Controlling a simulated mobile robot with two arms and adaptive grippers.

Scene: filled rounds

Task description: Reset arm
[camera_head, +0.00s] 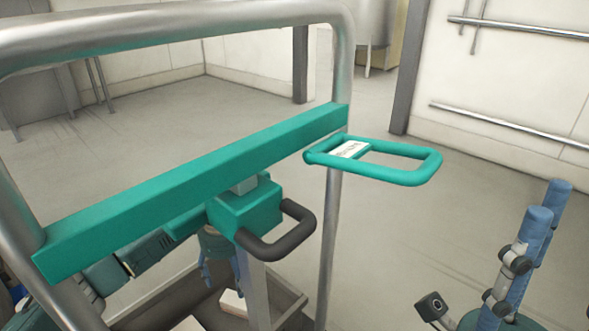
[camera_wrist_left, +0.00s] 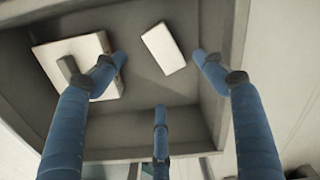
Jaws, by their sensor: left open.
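My left gripper (camera_head: 220,272) is partly hidden behind the teal crossbar and bracket of a metal frame in the head view. In the left wrist view its three blue fingers (camera_wrist_left: 160,80) are spread open and empty, over a grey open-topped bin (camera_wrist_left: 240,40). Beneath them lie a small white box (camera_wrist_left: 163,48) and a flat pale block (camera_wrist_left: 72,55) with a dark piece on it. At the lower right of the head view, blue jointed fingers that look like my right gripper (camera_head: 518,262) point upward; their opening is unclear.
The metal frame (camera_head: 343,80) stands close in front, with a teal crossbar (camera_head: 190,190), a dark handle (camera_head: 290,235) and a teal loop (camera_head: 425,170) sticking out right. The bin (camera_head: 290,312) stands below. Open floor (camera_head: 420,230) lies right of the frame.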

